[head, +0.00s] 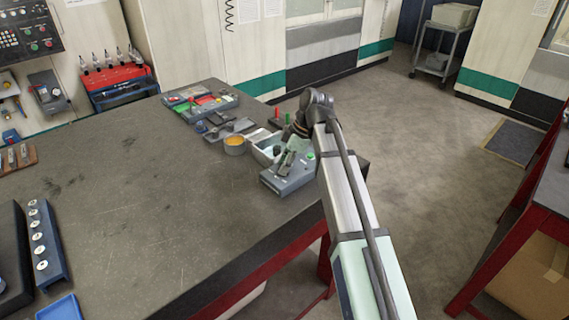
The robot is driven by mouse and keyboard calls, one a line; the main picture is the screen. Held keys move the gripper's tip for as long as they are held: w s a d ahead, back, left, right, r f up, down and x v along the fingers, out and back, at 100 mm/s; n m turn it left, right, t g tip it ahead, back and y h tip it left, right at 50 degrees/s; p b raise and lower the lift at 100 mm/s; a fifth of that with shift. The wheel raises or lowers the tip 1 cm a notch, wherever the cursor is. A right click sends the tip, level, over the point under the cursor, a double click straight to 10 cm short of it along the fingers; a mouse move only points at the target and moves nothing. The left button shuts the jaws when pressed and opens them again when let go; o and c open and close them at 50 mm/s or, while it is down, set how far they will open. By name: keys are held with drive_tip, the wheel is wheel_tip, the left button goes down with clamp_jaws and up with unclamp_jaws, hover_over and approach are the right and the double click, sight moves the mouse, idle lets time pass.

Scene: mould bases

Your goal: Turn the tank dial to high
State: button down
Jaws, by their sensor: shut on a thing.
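The tank (265,147) is a pale open-topped box near the right edge of the workbench. A grey-blue control box (293,184) with a green button (311,156) sits at its front. My gripper (285,171) reaches down onto the top of this box, with its fingers shut at the place of the dial. The fingers cover the dial, so its knob, marks and setting cannot be read. My arm hides part of the right side of the box.
An orange-filled round cup (235,145) stands left of the tank. Grey blocks (229,130) and a tray with red and green parts (200,101) lie behind it. The middle of the workbench (150,190) is clear. A rack of round pieces (45,240) stands at the left.

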drive_tip(key=m, duration=0.1)
drive_tip(key=m+t, duration=0.1)
drive_tip(key=m, duration=0.2)
drive_tip(key=shift+s+m+t, duration=0.3)
drive_tip(key=shift+t, duration=0.1)
drive_tip(key=m+t, duration=0.1)
drive_tip(key=m, duration=0.1)
drive_tip(key=m+h+p, duration=0.1)
drive_tip(key=m, duration=0.2)
drive_tip(key=shift+a+t+h, duration=0.1)
drive_tip(key=shift+t+h, duration=0.2)
drive_tip(key=shift+t, duration=0.1)
drive_tip(key=m+h, duration=0.1)
drive_tip(key=m, duration=0.2)
drive_tip(key=m+t+p, duration=0.1)
drive_tip(key=m, duration=0.1)
drive_tip(key=shift+a+m+h, duration=0.1)
drive_tip(key=shift+m+h, duration=0.3)
drive_tip(key=m+h, duration=0.1)
drive_tip(key=m, duration=0.1)
drive_tip(key=m+p, duration=0.1)
drive_tip(key=m, duration=0.1)
drive_tip(key=shift+a+m+h, duration=0.1)
drive_tip(key=shift+m+h, duration=0.3)
drive_tip(key=shift+f, duration=0.1)
drive_tip(key=c, duration=0.8)
unclamp_jaws()
drive_tip(key=shift+r, duration=0.2)
